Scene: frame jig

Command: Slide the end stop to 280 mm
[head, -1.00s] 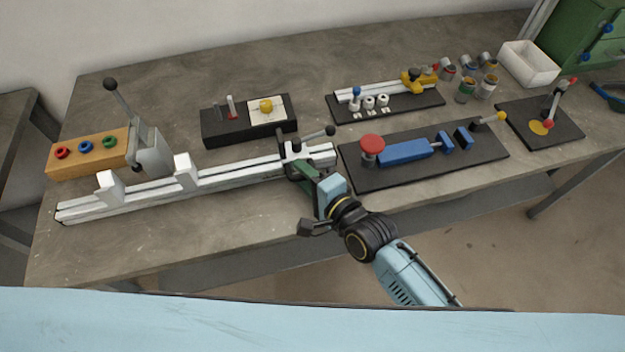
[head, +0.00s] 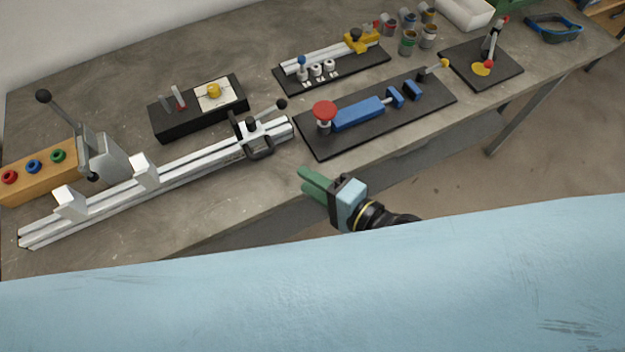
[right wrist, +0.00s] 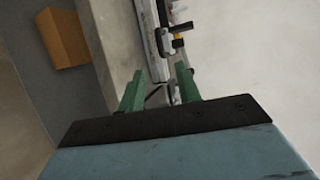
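The end stop (head: 254,138) is a silver and black clamp block with a black ball-ended lever. It sits on the white rail (head: 195,163), near the rail's right end. No millimetre scale is readable. My right gripper (head: 302,183) has green fingers and is to the right of and nearer than the end stop, apart from it, by the table's front edge. In the right wrist view its fingers (right wrist: 158,88) are spread with a gap and hold nothing. A rail and clamp parts show beyond them, partly hidden. My left gripper is not in view.
Two white blocks (head: 145,171) stand on the rail's left part. A toggle clamp and a wooden block (head: 40,170) with coloured rings are at left. A black board (head: 430,108) with blue parts lies right of the rail. A brown box (right wrist: 62,38) shows in the wrist view.

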